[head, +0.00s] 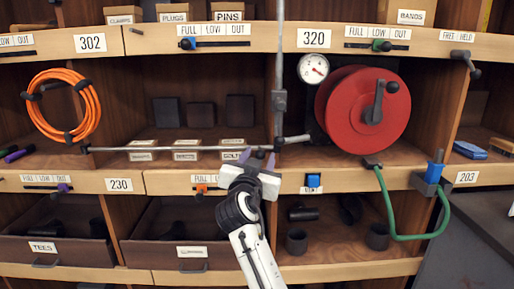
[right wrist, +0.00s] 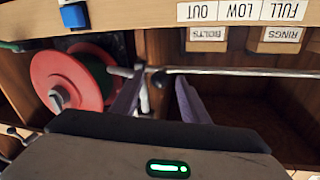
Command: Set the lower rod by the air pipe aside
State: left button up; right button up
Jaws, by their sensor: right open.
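A thin grey horizontal rod (head: 180,149) runs across the front of the middle-left bay, over small labelled boxes. Its right end lies close to the vertical air pipe (head: 280,60). The rod also crosses the top of the right wrist view (right wrist: 250,70). My right gripper (head: 258,160) is open at the rod's right end, just left of the pipe. In the right wrist view its two purple fingers (right wrist: 158,82) are apart, with the rod's end near their tips. I cannot tell if they touch it. My left gripper is not in view.
A short lever (head: 296,139) sticks out right of the pipe. A pressure gauge (head: 313,68) and a red hose reel (head: 355,110) sit to the right. A green hose (head: 392,215) hangs below the reel. An orange cable coil (head: 65,105) hangs at the left.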

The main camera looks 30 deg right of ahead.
jog(key=shift+x, duration=1.25)
grip_shut()
